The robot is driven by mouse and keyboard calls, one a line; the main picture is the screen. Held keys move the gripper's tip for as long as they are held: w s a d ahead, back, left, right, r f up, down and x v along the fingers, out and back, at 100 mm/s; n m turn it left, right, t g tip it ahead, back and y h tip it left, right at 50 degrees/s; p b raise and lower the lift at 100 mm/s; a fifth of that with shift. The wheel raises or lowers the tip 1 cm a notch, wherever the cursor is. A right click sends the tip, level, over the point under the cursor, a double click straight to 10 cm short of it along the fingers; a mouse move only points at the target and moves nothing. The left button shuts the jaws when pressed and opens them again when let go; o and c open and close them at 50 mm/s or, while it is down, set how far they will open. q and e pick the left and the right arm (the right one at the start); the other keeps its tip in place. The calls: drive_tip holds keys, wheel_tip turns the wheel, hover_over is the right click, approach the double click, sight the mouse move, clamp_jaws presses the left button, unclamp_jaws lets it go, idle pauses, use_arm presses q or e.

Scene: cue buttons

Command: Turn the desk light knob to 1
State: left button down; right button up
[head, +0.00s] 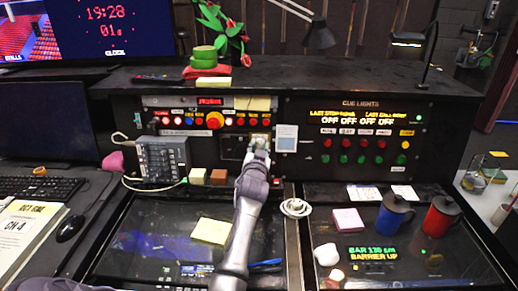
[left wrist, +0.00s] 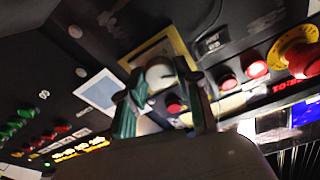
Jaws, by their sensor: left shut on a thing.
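My left arm reaches up from the bottom of the head view to the upright control panel. Its gripper (head: 259,145) is at the panel, just left of a pale square label. In the left wrist view the gripper's two greenish fingers (left wrist: 157,88) are shut on a round pale knob (left wrist: 160,74). The knob sits on a yellow-edged dark plate (left wrist: 183,48). The knob's marks and setting cannot be read. In the head view the gripper mostly hides the knob. My right gripper is not in view.
The pale square label (head: 286,138) is close to the gripper. A big red button (head: 214,120) and small lit buttons are to its left. The cue lights panel (head: 360,140) is to the right. A blue mug (head: 393,215) and a red mug (head: 441,216) stand on the desk.

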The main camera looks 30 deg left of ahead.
use_arm(q)
drive_tip(key=n+b, duration=0.2)
drive_tip(key=shift+d+f+n, duration=0.1)
drive_tip(key=shift+f+n, duration=0.15)
drive_tip(key=shift+n, duration=0.05)
drive_tip(key=shift+r+n+y+b, duration=0.2)
drive_tip(key=shift+n+y+b, duration=0.2)
drive_tip(key=shift+n, duration=0.4)
drive_tip(key=shift+g, duration=0.3)
drive_tip(key=c, duration=0.8)
unclamp_jaws()
drive_tip(key=shift+r, duration=0.15)
wheel_tip(320, 180, up, 10)
drive_tip(key=shift+f, duration=0.1)
